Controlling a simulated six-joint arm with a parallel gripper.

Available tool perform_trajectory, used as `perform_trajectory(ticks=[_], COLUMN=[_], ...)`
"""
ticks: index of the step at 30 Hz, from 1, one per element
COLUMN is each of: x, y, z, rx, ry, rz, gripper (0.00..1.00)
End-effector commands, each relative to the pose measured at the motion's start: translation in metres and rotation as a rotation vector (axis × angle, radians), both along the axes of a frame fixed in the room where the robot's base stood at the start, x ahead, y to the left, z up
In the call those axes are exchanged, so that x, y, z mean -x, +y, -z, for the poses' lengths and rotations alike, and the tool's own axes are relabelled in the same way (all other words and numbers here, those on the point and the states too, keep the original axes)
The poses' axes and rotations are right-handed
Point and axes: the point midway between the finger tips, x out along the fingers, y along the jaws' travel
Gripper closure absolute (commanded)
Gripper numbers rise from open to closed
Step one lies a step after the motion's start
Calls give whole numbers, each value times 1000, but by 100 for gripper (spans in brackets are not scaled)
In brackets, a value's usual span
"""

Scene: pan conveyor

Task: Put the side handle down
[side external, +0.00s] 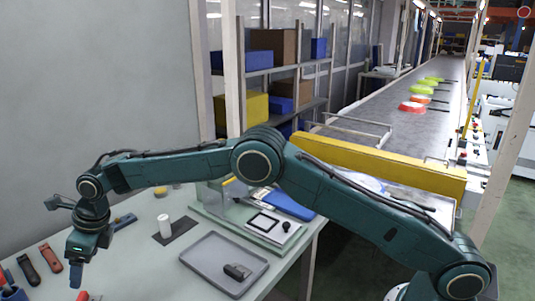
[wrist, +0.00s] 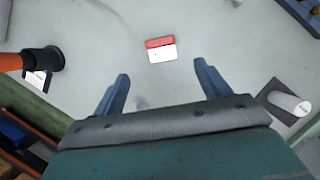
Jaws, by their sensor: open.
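My gripper (side external: 76,272) hangs over the left part of the bench in the side external view. In the wrist view its two blue fingers (wrist: 160,90) are wide apart with nothing between them. A short dark handle-like piece (side external: 238,271) lies in the grey tray (side external: 206,256), well to the right of my gripper. I cannot tell for sure that it is the side handle. A small red and white object (wrist: 160,49) lies on the bench beyond the fingertips in the wrist view, apart from them.
A white cylinder (side external: 164,226) stands on a dark mat (side external: 181,229). Red and dark handles (side external: 51,257) lie at the bench's left. An orange and black tool (wrist: 42,60) is left in the wrist view. The conveyor (side external: 380,130) carries coloured pans (side external: 412,107).

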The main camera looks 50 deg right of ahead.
Motion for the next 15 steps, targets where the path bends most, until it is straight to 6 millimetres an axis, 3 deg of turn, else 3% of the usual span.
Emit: perform_trajectory(ticks=[15], x=[0], y=[-3], z=[-6], rx=[6], ry=[-10], rz=[-16], gripper=[24])
